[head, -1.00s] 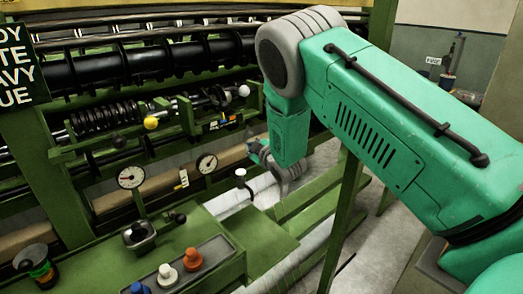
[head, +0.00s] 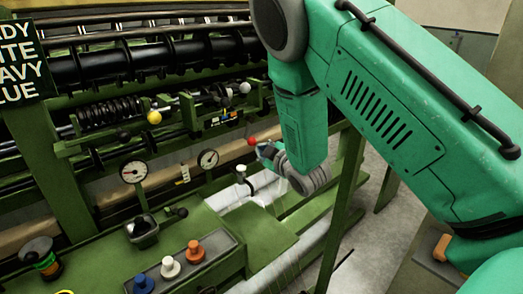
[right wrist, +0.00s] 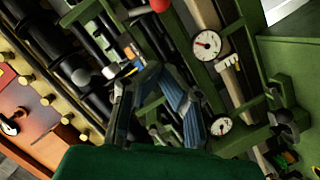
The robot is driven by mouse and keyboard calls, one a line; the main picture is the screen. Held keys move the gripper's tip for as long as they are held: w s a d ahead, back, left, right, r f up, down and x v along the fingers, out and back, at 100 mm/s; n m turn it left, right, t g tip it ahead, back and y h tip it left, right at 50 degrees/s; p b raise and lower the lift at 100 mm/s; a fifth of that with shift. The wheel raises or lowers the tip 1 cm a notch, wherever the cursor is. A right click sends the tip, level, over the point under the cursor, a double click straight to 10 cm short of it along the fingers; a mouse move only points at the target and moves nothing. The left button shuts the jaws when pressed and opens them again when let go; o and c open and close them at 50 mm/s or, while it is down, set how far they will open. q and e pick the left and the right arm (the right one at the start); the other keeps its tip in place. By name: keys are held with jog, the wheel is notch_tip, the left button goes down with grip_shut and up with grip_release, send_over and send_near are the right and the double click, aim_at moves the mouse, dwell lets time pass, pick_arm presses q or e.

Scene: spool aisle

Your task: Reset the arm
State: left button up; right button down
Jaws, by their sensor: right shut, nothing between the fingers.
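My right arm (head: 370,85) is teal with grey joints and comes in from the right in the head view. Its forearm hangs down in front of the green machine. My right gripper (head: 267,152) points left, beside a red ball knob (head: 251,141); I cannot tell whether they touch. In the right wrist view the two dark, bluish fingers (right wrist: 150,98) face the machine's rods and gauges. They are shut with nothing held. My left gripper is not in view.
The machine has two dial gauges (head: 134,171), a yellow ball knob (head: 154,117) and black rollers. A bench panel holds blue, white and orange knobs (head: 194,250). A green post (head: 342,210) stands close beside my forearm.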

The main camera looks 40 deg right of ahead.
jog(key=s+a+f+m+g+y+b, duration=0.1)
jog(key=s+a+f+m+g, duration=0.2)
jog(key=s+f, duration=0.65)
jog(key=s+a+f+m+g+b, duration=0.1)
jog(key=s+a+f+g, duration=0.25)
jog(key=s+f, duration=0.6)
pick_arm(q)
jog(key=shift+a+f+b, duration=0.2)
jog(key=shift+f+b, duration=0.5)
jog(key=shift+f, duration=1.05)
pick_arm(e)
jog(key=s+a+f+m+g, duration=0.1)
jog(key=s+a+f+g, duration=0.1)
jog(key=s, duration=0.4)
jog(key=s+a+f+m+g, duration=0.1)
jog(key=s+a+f+g, duration=0.2)
jog(key=s+f, duration=0.2)
jog(key=s+a+f+m+g+y, duration=0.1)
jog(key=s+a+f+g, duration=0.1)
jog(key=s, duration=0.6)
jog(key=shift+s+a+f+g, duration=0.25)
jog(key=shift+f+g, duration=0.4)
jog(key=shift+f, duration=0.4)
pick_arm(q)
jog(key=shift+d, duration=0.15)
pick_arm(e)
jog(key=shift+d, duration=0.25)
